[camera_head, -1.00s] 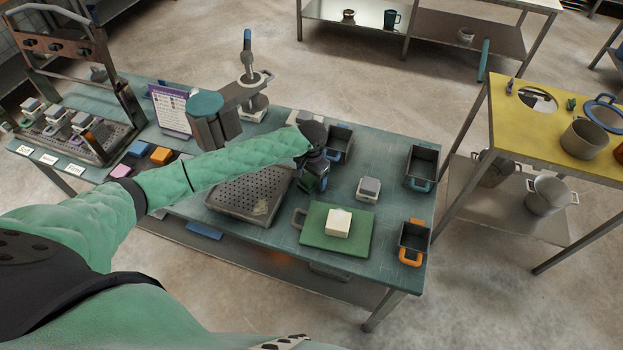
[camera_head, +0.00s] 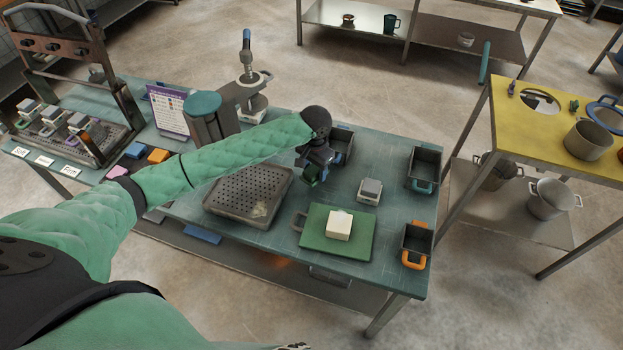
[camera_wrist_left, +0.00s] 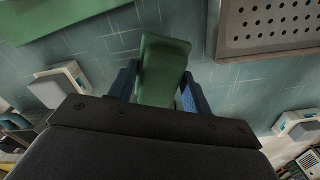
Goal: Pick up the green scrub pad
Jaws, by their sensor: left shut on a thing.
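The green scrub pad (camera_wrist_left: 162,68) is between the two blue fingers of my left gripper (camera_wrist_left: 160,90) in the wrist view. The gripper is shut on it, and the pad sticks out past the fingertips. In the head view my left gripper (camera_head: 313,176) is over the table between the perforated tray and the small grey-topped block, and its wrist hides most of the pad. How high the pad is above the table is hard to tell. My right gripper is not in view.
The perforated tray (camera_head: 215,208) lies left of the gripper. A green board (camera_head: 311,246) with a white block (camera_head: 339,225) lies in front. A grey-topped block (camera_head: 369,190) and dark bins (camera_head: 425,167) stand to the right. Bare teal tabletop lies between them.

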